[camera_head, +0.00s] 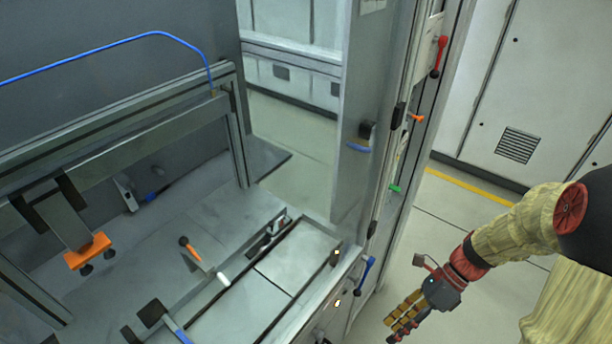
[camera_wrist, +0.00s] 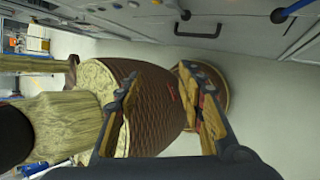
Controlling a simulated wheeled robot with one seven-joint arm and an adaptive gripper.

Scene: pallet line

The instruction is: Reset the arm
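My arm (camera_head: 520,235) is in a beige cover and reaches in from the right side of the head view. My gripper (camera_head: 402,318) hangs low over the floor, right of the machine's front edge, and points down and to the left. In the wrist view, the two fingers of my gripper (camera_wrist: 158,78) stand well apart with nothing held between them. Behind them is my own brown quilted body cover, which hides part of the floor.
A grey machine frame with a work surface (camera_head: 200,145) fills the left. It carries an orange-ended clamp (camera_head: 88,252) and a blue hose (camera_head: 130,38). An upright panel (camera_head: 400,120) with coloured handles stands mid-right. Floor (camera_head: 455,215) around my gripper looks clear.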

